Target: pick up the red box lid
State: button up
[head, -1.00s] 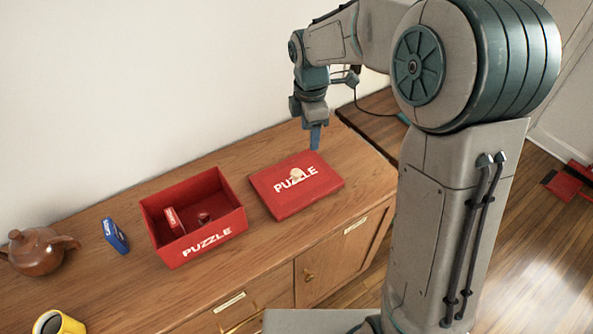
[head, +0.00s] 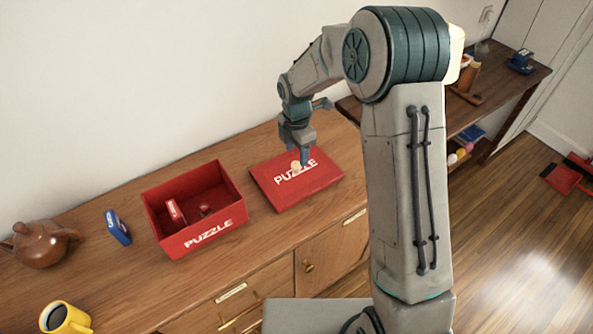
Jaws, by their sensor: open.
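The red box lid (head: 278,191) lies flat on the wooden sideboard, right of the open red box. It has white "PUZZLE" lettering and a small pale knob (head: 295,167) near its middle. My gripper (head: 303,160) is open and points down over the lid, just right of the knob. I cannot tell whether the fingertips touch the lid. The red box (head: 203,234) stands open with a small red-and-white item (head: 175,211) and a small round dark red thing (head: 205,210) inside.
A darker shelf (head: 507,97) with objects stands at the right. A wall runs behind the sideboard.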

aim_at(296, 164)
jog(key=shift+f+p, duration=0.5)
jog(key=shift+f, duration=1.8)
jog(key=c, duration=1.1)
jog(key=shift+r, duration=0.1)
